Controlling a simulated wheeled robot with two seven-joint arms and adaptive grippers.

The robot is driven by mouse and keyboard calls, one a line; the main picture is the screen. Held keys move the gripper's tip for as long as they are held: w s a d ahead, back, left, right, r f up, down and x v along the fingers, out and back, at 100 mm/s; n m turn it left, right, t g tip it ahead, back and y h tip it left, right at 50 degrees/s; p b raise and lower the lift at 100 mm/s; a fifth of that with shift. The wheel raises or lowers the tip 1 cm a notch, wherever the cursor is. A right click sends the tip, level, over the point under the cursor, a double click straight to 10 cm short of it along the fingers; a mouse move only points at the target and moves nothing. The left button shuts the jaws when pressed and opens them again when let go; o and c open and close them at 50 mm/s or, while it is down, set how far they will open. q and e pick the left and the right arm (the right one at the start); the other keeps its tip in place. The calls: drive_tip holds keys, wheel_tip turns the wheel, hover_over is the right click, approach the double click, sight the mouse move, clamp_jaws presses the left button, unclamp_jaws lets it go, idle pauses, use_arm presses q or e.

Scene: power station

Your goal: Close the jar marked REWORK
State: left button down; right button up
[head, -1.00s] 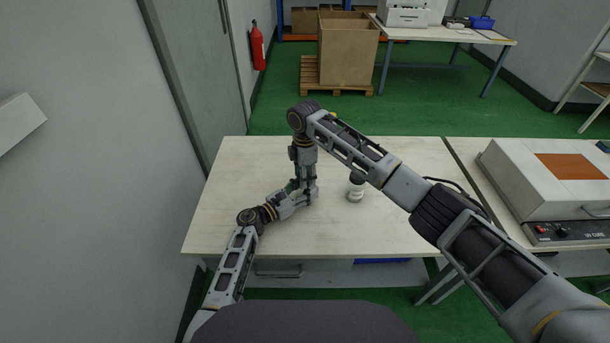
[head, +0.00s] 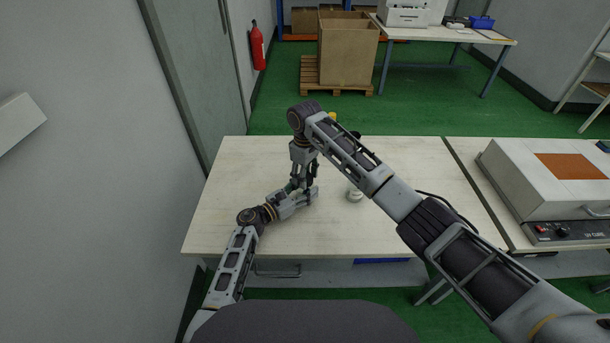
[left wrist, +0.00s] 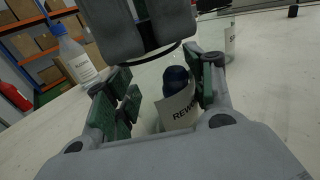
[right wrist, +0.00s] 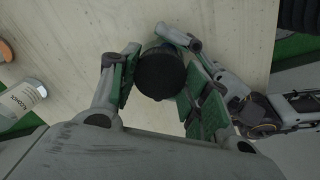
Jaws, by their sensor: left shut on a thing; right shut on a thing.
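The jar marked REWORK (left wrist: 180,112) stands between the fingers of my left gripper (left wrist: 160,92), which is shut on it. In the head view, my left gripper (head: 304,197) is low over the table and the jar is mostly hidden. My right gripper (head: 307,184) points down directly above it. In the right wrist view, a round black lid (right wrist: 160,74) is between the fingertips of my right gripper (right wrist: 158,82), which is shut on it. A dark rounded shape shows at the jar's top in the left wrist view. I cannot tell whether the lid is seated.
Another labelled jar (head: 355,194) stands to the right, partly behind my right arm. A labelled bottle with a blue cap (left wrist: 72,55) stands on the table (head: 410,230). A UV cure box (head: 550,185) is on the right-hand table. The table's front right is clear.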

drive_tip(key=m, duration=0.6)
drive_tip(key=shift+a, duration=0.1)
drive_tip(key=m, duration=0.5)
drive_tip(key=shift+m, duration=0.3)
drive_tip(key=o, duration=1.1)
drive_tip(key=shift+r, duration=2.25)
drive_tip(key=shift+w+r, duration=0.1)
